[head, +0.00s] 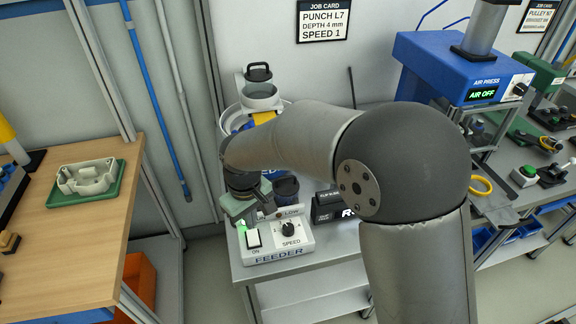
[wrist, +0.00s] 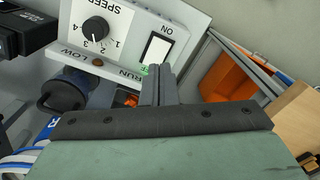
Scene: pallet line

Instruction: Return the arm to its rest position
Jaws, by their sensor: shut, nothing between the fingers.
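My arm reaches across the middle of the head view and bends down over the feeder. My gripper (head: 266,208) is just above the feeder control box (head: 278,257). Its two fingers also show in the wrist view (wrist: 158,84), pressed together and empty. The fingertips appear close to the white ON rocker switch (wrist: 157,48); whether they touch the box I cannot tell. My arm hides part of the feeder bench.
A blue air press (head: 455,65) reading AIR OFF is at the right. A wooden table (head: 90,235) with a green tray (head: 112,190) is at the left. An orange bin (wrist: 228,78) sits below it.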

